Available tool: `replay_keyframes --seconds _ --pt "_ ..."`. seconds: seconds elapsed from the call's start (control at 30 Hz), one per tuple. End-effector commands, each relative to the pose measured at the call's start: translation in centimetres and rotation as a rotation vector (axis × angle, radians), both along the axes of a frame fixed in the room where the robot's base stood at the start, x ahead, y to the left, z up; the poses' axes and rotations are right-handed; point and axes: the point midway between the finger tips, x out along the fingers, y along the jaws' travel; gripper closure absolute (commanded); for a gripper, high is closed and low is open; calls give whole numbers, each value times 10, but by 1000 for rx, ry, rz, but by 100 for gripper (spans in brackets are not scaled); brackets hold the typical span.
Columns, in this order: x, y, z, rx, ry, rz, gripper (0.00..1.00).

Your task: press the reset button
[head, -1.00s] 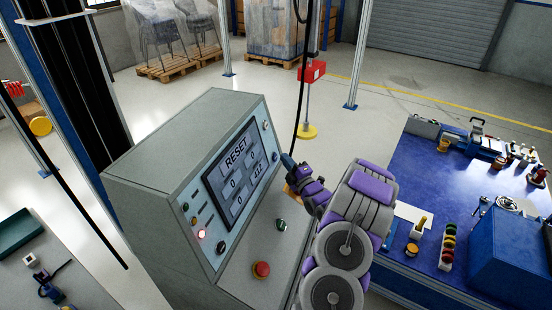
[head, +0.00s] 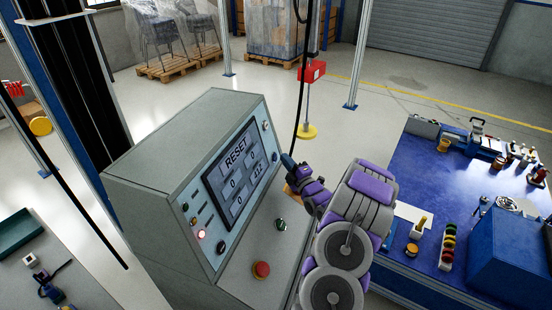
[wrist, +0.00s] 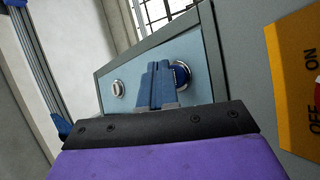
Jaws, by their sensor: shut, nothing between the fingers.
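The grey console's screen (head: 236,172) reads RESET above several number boxes. A round blue button (head: 275,156) with a metal ring is at the right of the console's face. It also shows in the wrist view (wrist: 183,75), its left part hidden behind my fingers. I see no label on it. My gripper (head: 286,160) is shut and empty, with its blue tips just in front of that button. In the wrist view the closed fingertips (wrist: 158,68) overlap the button; I cannot tell whether they touch it. A pale round button (wrist: 118,88) sits to the left, clear of the fingers.
A yellow ON/OFF plate (wrist: 296,80) is at the right of the wrist view. A blue workbench (head: 425,165) with tools stands to the right.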

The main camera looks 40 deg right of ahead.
Motion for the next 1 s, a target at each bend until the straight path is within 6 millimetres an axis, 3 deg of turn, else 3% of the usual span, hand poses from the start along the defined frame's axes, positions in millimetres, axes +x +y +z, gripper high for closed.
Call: replay_keyframes --seconds 1.0 --pt "7 5 0 0 0 0 100"
